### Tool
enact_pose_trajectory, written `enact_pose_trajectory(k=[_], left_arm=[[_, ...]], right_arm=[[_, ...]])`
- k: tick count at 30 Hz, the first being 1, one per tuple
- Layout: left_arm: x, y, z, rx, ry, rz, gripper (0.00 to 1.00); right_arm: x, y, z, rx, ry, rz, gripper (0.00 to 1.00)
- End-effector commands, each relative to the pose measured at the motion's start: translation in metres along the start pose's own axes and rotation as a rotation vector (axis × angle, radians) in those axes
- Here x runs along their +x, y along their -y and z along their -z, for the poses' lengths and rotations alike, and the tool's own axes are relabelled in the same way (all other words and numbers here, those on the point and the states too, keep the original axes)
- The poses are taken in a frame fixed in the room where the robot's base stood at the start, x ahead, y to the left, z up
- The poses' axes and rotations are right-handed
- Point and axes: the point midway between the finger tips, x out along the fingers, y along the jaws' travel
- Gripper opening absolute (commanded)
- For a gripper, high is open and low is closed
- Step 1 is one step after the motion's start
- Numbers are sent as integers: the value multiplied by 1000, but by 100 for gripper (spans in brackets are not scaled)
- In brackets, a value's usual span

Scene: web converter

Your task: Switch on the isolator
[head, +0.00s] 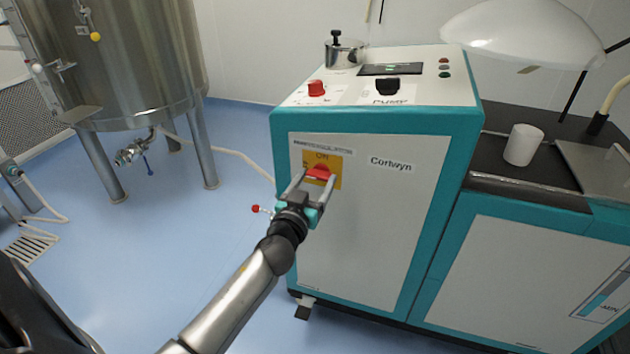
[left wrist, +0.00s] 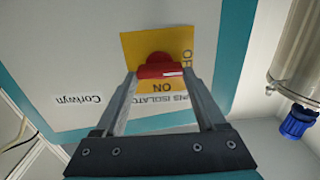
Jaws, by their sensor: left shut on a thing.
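The isolator is a red rotary handle (head: 317,173) on a yellow plate (head: 335,162) on the front panel of the teal and white cabinet. The plate reads "ON" above the handle in the head view. My left gripper (head: 318,179) reaches the panel from below and is shut on the red handle. In the left wrist view the handle (left wrist: 160,70) sits between the two fingertips, its bar lying across them, and the plate (left wrist: 180,45) appears upside down with "ON" and part of "OFF" showing. My right gripper is in neither view.
The cabinet top (head: 440,90) carries a red knob (head: 316,88), a black switch and a steel pot (head: 343,54). A steel tank (head: 130,60) on legs stands left. A white cup (head: 523,145) stands on the right counter. The blue floor left of the cabinet is mostly clear.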

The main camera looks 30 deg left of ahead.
Motion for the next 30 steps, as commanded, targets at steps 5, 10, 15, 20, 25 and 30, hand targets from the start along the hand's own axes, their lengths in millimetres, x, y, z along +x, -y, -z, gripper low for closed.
enact_pose_trajectory(k=[5, 10, 15, 20, 25, 30], left_arm=[[0, 0, 0, 0, 0, 0, 42], [0, 0, 0, 0, 1, 0, 22], [0, 0, 0, 3, 1, 0, 17], [0, 0, 0, 31, 1, 1, 17], [0, -1, 0, 111, 1, 1, 17], [0, -1, 0, 243, 1, 0, 17]], right_arm=[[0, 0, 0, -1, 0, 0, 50], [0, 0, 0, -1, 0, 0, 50], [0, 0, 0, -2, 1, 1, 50], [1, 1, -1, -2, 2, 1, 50], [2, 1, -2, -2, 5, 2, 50], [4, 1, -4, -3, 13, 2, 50]])
